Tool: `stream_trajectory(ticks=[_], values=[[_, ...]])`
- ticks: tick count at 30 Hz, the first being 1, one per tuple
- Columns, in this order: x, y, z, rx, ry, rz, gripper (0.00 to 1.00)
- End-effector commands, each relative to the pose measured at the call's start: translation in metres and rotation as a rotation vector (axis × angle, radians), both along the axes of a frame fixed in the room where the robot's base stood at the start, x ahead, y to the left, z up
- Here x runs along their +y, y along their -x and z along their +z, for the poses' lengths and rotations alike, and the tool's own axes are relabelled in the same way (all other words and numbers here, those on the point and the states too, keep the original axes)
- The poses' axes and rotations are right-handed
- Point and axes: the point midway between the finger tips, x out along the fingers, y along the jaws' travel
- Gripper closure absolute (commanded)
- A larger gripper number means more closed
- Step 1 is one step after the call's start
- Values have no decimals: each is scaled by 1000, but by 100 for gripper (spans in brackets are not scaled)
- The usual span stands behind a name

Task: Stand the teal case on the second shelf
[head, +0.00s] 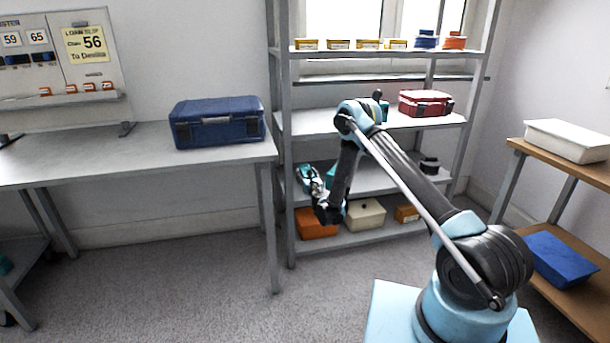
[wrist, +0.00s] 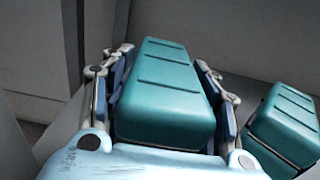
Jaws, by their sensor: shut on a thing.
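My gripper (wrist: 165,62) is shut on a teal case (wrist: 165,105), with one finger along each long side in the wrist view. In the head view my gripper (head: 311,182) is at the left end of the second shelf from the bottom (head: 376,181). There the fingers and my arm hide most of the held case. A second teal case (wrist: 285,125) with a dark lower part stands just right of the gripper in the wrist view, with a small gap. I cannot tell whether the held case touches the shelf.
The rack's left upright (head: 287,190) is close to my gripper. The bottom shelf holds an orange box (head: 316,226) and a cream box (head: 366,215). Higher up are a red case (head: 425,103) and small yellow boxes (head: 368,44). A blue case (head: 217,122) sits on the left table.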

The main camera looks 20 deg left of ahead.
Motion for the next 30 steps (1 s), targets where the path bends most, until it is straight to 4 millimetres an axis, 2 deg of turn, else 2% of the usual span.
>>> stream_trajectory(ticks=[30], values=[[0,0,-10,0,0,0,90]])
